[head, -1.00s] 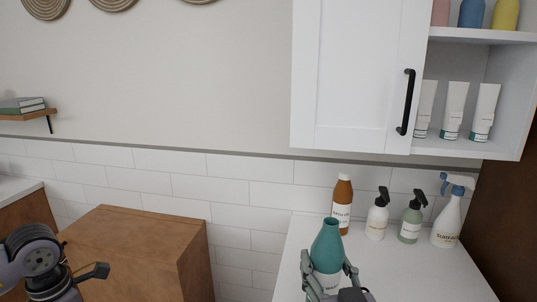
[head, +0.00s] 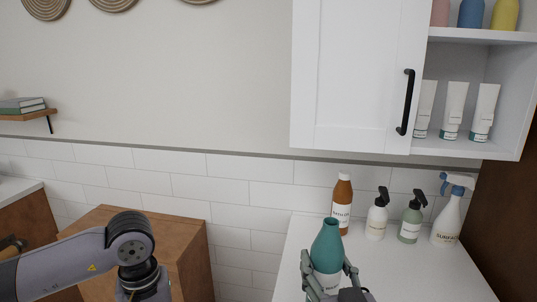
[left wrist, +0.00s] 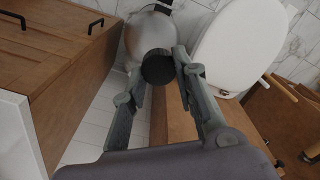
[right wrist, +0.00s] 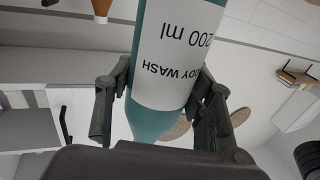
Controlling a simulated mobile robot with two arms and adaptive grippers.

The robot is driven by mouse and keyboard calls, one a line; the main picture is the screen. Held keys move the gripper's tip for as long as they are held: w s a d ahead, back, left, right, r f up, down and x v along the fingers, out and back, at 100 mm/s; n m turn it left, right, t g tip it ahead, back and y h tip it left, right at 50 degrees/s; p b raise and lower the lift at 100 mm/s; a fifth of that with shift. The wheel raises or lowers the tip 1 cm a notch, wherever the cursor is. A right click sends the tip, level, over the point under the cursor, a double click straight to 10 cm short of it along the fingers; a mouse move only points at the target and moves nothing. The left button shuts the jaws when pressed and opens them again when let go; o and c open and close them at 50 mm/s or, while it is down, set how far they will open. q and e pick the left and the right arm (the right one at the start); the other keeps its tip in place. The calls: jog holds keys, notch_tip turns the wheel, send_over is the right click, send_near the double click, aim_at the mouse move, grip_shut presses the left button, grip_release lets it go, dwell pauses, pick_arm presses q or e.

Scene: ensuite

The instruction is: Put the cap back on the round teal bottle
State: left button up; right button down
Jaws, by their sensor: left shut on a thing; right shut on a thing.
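The round teal bottle (head: 328,243) stands upright above the white counter at its near side, with its narrow neck uncapped. My right gripper (head: 330,284) is shut around its lower body; the right wrist view shows the fingers (right wrist: 160,100) on both sides of the white "body wash" label. In the left wrist view my left gripper (left wrist: 159,78) is shut on a dark round cap (left wrist: 158,66), held at the fingertips. The left gripper is out of the head view; only its arm shows at the lower left, well away from the bottle.
Behind the bottle on the counter (head: 440,275) are a brown bottle (head: 342,205), two pump bottles (head: 377,217) (head: 411,220) and a spray bottle (head: 447,220). A wall cabinet (head: 357,75) hangs above. A wooden cabinet (head: 190,260) stands left of the counter. A toilet (left wrist: 237,45) shows below the left gripper.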

aim_at(325, 267)
pick_arm(q)
jog(key=d+m, duration=0.1)
jog(key=m, duration=0.2)
jog(key=shift+d+r+m, duration=0.2)
jog(key=shift+d+m, duration=0.1)
jog(key=shift+d, duration=0.1)
pick_arm(e)
jog(key=shift+r, duration=0.1)
pick_arm(q)
jog(key=shift+d+r+m+p, duration=0.1)
jog(key=shift+r+m+p, duration=0.35)
jog(key=shift+m, duration=0.05)
pick_arm(e)
jog(key=s+d+f+m+h, duration=0.1)
jog(key=s+d+f, duration=0.3)
jog(key=d+f, duration=0.4)
notch_tip(325, 267, down, 3)
jog(key=shift+s+d+f+h, duration=0.1)
jog(key=shift+s+d+h, duration=0.2)
jog(key=shift+h, duration=0.3)
jog(key=s+a+f+n+g+y, duration=0.2)
jog(key=a+n+g+y, duration=0.2)
jog(key=a+n+y, duration=0.3)
jog(key=a+y, duration=0.4)
jog(key=a, duration=0.3)
jog(key=shift+n+y, duration=0.3)
